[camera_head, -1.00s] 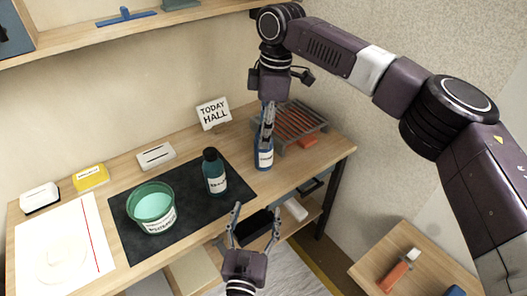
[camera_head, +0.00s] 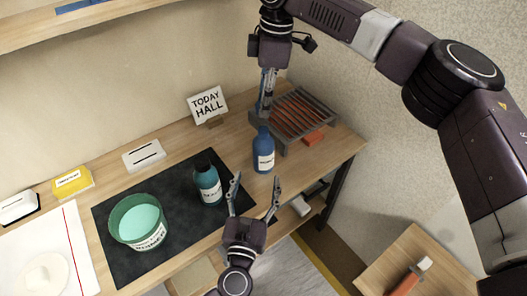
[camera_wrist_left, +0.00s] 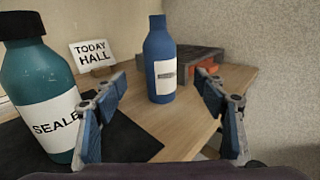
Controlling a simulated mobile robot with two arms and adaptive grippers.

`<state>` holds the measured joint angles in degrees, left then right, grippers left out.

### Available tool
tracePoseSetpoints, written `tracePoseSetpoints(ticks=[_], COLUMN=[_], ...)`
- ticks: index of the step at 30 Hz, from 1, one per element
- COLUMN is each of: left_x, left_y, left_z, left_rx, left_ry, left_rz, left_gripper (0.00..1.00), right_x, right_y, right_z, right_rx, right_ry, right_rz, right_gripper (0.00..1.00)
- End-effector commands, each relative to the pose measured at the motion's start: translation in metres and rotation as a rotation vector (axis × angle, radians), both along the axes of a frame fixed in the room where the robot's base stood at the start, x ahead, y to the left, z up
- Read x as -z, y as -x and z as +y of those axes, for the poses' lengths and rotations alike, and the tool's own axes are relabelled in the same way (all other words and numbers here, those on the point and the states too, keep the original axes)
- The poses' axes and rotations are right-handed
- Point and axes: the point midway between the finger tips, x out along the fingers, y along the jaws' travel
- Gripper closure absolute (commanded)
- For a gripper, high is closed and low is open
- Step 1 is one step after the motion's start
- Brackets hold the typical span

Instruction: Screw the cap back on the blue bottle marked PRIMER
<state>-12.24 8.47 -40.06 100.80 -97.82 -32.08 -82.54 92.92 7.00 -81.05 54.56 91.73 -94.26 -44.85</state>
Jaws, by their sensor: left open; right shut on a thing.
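The blue bottle (camera_head: 263,157) stands upright on the wooden table, right of the dark mat. The left wrist view shows the bottle (camera_wrist_left: 160,72) with a white label, too small to read, and a narrow neck with no separate cap visible. My right gripper (camera_head: 263,108) is just above the bottle's top, pointing down. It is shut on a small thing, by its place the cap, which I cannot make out. My left gripper (camera_head: 255,185) is open and empty, in front of and below the bottle; its fingers (camera_wrist_left: 162,88) are apart, with the bottle beyond them.
A teal SEALER bottle (camera_head: 208,185) with a black cap stands on the dark mat (camera_head: 180,240), close left of my left gripper. A green tub (camera_head: 117,226) is further left. A grey rack (camera_head: 305,115) stands behind right of the blue bottle. A TODAY HALL sign (camera_head: 207,103) stands behind.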

Motion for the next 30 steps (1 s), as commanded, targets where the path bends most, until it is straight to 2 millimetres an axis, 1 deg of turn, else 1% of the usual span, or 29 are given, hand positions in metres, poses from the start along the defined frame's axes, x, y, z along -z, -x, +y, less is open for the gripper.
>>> tracePoseSetpoints(ticks=[5, 8, 11, 18, 21, 25, 30], left_x=[-0.001, -0.001, -0.001, -0.002, -0.001, -0.001, -0.001], left_y=[-0.004, -0.014, -0.030, -0.076, -0.092, -0.108, -0.118], left_z=[-0.001, -0.002, -0.005, -0.012, -0.014, -0.018, -0.018], left_rx=[0.000, -0.001, -0.001, -0.001, -0.001, 0.000, 0.000], left_ry=[0.000, -0.002, 0.001, 0.001, -0.001, -0.001, 0.000], left_rz=[-0.001, -0.002, -0.003, -0.003, -0.002, -0.002, 0.000], left_gripper=[0.35, 0.35, 0.35, 0.35, 0.35, 0.35, 0.35], right_x=[0.000, 0.000, 0.000, 0.000, 0.000, 0.000, 0.000], right_y=[0.000, 0.000, 0.000, 0.000, 0.000, 0.000, 0.000], right_z=[0.000, 0.000, 0.000, 0.000, 0.000, 0.000, 0.000], right_rx=[0.000, 0.000, 0.000, 0.000, 0.000, 0.000, 0.000], right_ry=[0.000, 0.000, 0.000, 0.000, 0.000, 0.000, 0.000], right_rz=[0.000, 0.000, 0.000, 0.000, 0.000, 0.000, 0.000], right_gripper=[0.81, 0.81, 0.81, 0.81, 0.81, 0.81, 0.81])
